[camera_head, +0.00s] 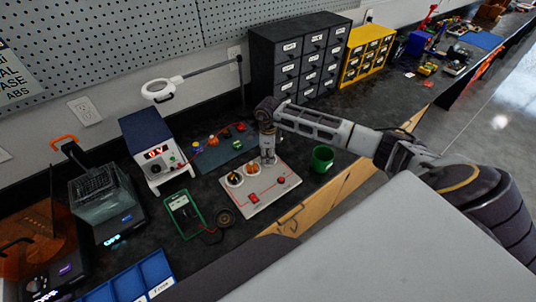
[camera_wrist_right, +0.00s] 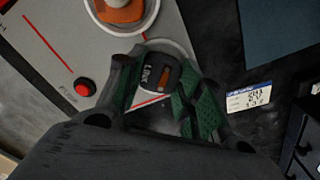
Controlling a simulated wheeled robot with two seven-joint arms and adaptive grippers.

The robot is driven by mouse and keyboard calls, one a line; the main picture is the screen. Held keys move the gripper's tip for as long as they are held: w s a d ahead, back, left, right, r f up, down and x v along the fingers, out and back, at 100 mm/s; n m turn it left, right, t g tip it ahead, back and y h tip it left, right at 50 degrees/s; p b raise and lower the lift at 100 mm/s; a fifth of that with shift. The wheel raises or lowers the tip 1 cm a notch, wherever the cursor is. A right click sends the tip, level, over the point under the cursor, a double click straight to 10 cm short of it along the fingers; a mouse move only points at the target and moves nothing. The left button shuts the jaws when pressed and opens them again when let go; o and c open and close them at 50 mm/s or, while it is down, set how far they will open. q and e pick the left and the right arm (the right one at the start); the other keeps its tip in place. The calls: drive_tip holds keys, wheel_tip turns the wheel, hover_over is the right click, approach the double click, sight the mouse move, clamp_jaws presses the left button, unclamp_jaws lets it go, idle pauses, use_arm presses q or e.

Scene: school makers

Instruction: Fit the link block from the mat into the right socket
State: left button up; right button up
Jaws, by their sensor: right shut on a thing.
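The link block (camera_wrist_right: 157,72) is dark with a white label and an orange stripe. It sits between the green-padded fingers of my right gripper (camera_wrist_right: 158,88), which is shut on it. A pale round socket rim (camera_wrist_right: 178,47) shows just behind the block in the wrist view; I cannot tell whether the block is inside it or just above. In the head view my right gripper (camera_head: 268,160) points down at the far edge of the light grey board (camera_head: 275,198), and hides the block. The mat (camera_head: 232,151) lies behind the board with several small coloured pieces. My left gripper is not in view.
An orange piece sits in the neighbouring round socket (camera_wrist_right: 122,12). The board also carries a red button (camera_head: 281,180) and a red switch (camera_head: 254,198). A green cup (camera_head: 322,158) stands right of the board.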

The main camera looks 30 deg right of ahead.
drive_tip(key=shift+f, duration=0.25)
drive_tip(key=o, duration=0.6)
drive_tip(key=shift+r, duration=0.1)
wheel_tip(320, 180, up, 11)
drive_tip(key=p, duration=0.5)
drive_tip(key=shift+p, duration=0.35)
idle(1.0)
idle(0.9)
